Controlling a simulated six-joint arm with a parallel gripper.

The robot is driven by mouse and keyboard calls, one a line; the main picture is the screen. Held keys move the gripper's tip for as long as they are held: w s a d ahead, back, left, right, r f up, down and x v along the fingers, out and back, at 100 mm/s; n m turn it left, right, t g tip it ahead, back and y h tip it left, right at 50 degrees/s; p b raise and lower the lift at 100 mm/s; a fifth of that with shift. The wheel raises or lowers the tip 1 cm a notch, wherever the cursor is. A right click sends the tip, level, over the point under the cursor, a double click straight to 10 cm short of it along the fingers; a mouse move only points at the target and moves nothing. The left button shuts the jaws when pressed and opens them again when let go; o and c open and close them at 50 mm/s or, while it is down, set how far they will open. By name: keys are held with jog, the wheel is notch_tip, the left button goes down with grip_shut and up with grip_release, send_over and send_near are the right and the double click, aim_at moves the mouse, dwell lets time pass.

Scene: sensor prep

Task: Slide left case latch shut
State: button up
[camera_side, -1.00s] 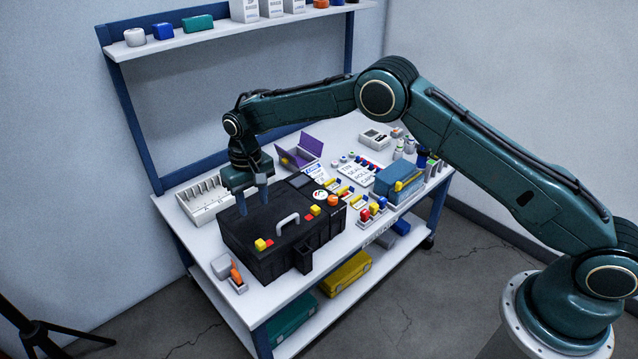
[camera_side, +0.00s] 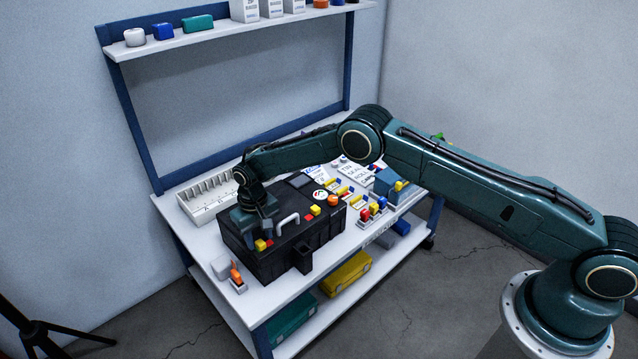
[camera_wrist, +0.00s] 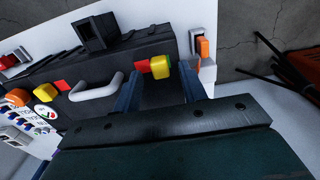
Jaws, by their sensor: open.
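The black case (camera_side: 290,252) sits closed on the bench with a grey handle (camera_side: 288,220) on its lid. The left latch (camera_side: 261,245) is a yellow knob with a red patch beside it; the wrist view also shows the yellow knob (camera_wrist: 160,66) and red patch (camera_wrist: 143,66). My gripper (camera_side: 259,233) is low over the left part of the lid, close to this latch. In the wrist view my gripper (camera_wrist: 158,86) is open, and the knob appears between and just beyond the fingertips. Whether a finger touches it I cannot tell.
A small holder with an orange-handled item (camera_side: 236,274) stands at the bench's left front. A white divided tray (camera_side: 207,198) is behind the case.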

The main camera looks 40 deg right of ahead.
aim_at(269, 243)
jog(key=shift+f, duration=0.75)
grip_shut()
jog(key=shift+d, duration=1.35)
grip_release()
jog(key=shift+d, duration=0.1)
